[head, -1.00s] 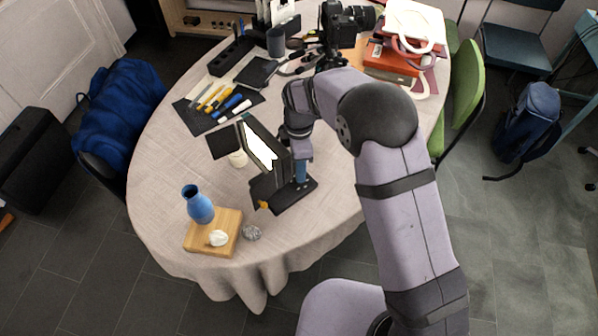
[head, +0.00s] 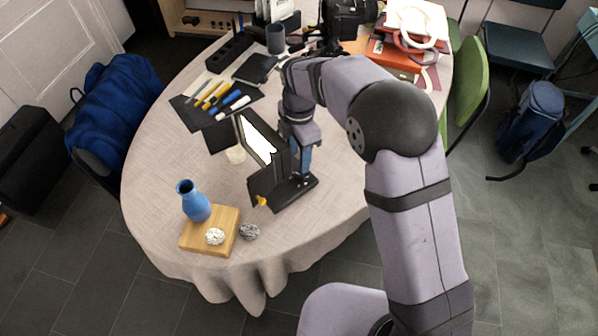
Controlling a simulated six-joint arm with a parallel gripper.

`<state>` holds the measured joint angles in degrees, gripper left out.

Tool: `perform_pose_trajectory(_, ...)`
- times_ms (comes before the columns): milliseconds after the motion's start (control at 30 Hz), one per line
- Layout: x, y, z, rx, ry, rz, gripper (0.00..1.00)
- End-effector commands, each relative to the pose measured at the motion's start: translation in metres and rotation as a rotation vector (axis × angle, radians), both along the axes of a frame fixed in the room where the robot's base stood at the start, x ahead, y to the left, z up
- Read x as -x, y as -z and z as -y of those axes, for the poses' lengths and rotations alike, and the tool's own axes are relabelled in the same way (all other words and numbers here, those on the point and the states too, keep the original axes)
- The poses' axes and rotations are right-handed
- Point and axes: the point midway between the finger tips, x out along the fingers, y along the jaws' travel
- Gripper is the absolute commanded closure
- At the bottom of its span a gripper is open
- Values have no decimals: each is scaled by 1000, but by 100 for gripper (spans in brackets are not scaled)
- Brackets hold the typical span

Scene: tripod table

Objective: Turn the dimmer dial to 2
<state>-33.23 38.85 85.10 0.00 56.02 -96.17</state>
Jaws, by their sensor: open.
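A small lit panel lamp (head: 257,141) with black flaps stands on the table, its white face bright. Its dark base (head: 268,186) lies below it, with a small yellow-orange knob (head: 262,201) at the front left. I cannot make out a dimmer dial or any numbers; the dial may be hidden by my arm or too small to tell. My gripper (head: 299,178) points down just right of the lamp, over the right part of the base. It is open, with nothing seen held. Whether it touches the lamp I cannot tell.
A blue vase (head: 194,203) and a white lump (head: 215,236) stand on a wooden board (head: 228,220), with a grey stone (head: 250,232) beside it. Markers (head: 228,100) lie behind the lamp. A camera (head: 347,18) stands at the back. Table left of the lamp is clear.

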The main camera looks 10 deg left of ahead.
Motion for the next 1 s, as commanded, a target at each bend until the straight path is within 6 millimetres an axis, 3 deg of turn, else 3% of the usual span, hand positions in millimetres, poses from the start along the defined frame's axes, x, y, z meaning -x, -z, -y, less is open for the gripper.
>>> perform_pose_trajectory(367, 1, 7, 0, 2, -76, -2, 59)
perform_pose_trajectory(800, 1, 59, 1, 2, -74, -2, 59)
perform_pose_trajectory(1000, 1, 71, 0, 1, -74, -1, 59)
